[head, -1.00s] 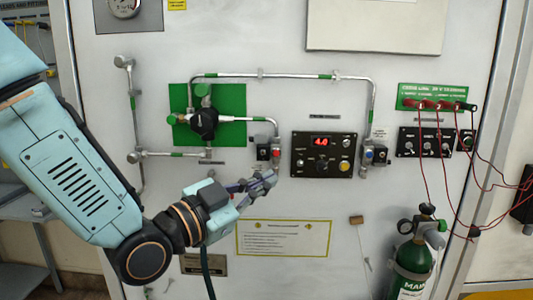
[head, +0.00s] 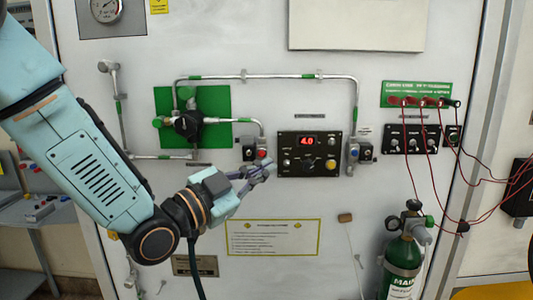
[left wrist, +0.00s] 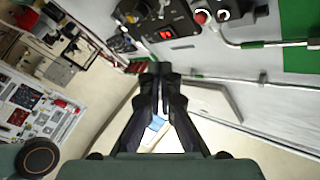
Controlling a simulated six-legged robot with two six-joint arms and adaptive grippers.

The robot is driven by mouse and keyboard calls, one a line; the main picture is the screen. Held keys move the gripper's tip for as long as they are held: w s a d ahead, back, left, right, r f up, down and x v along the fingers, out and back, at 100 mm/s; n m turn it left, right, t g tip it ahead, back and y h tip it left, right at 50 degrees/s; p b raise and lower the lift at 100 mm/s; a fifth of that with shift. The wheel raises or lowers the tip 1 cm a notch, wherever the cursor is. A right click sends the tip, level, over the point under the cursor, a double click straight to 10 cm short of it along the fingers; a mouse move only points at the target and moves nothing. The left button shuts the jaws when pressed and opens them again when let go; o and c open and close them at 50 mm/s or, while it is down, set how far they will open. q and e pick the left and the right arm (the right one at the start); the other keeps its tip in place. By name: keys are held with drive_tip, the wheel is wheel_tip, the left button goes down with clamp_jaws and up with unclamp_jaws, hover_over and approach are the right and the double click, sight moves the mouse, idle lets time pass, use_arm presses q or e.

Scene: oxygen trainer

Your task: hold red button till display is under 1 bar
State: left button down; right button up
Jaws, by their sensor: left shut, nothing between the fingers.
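In the left wrist view a red button (left wrist: 201,17) shows at the top, beside the lit display (left wrist: 166,34). My left gripper (head: 270,168) is shut and empty, its tips below and right of the red button, by the control panel's lower left edge. I see no contact with the button. In the left wrist view the closed fingertips (left wrist: 160,70) are below the display. My right gripper is out of view.
Metal pipes (head: 265,77) and a black valve (head: 187,122) on a green plate are above left. A green oxygen cylinder (head: 403,262) and red cables (head: 410,170) are at the right.

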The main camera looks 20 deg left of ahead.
sight(255, 159)
use_arm(q)
drive_tip(key=w, duration=0.1)
drive_tip(key=w+a, duration=0.1)
drive_tip(key=w, duration=0.1)
drive_tip(key=w+a, duration=0.1)
drive_tip(key=shift+w+a, duration=0.1)
drive_tip(key=shift+w, duration=0.2)
idle(1.1)
drive_tip(key=shift+a, duration=0.1)
drive_tip(key=shift+w+a, duration=0.2)
drive_tip(key=shift+w, duration=0.15)
drive_tip(key=shift+a, duration=0.15)
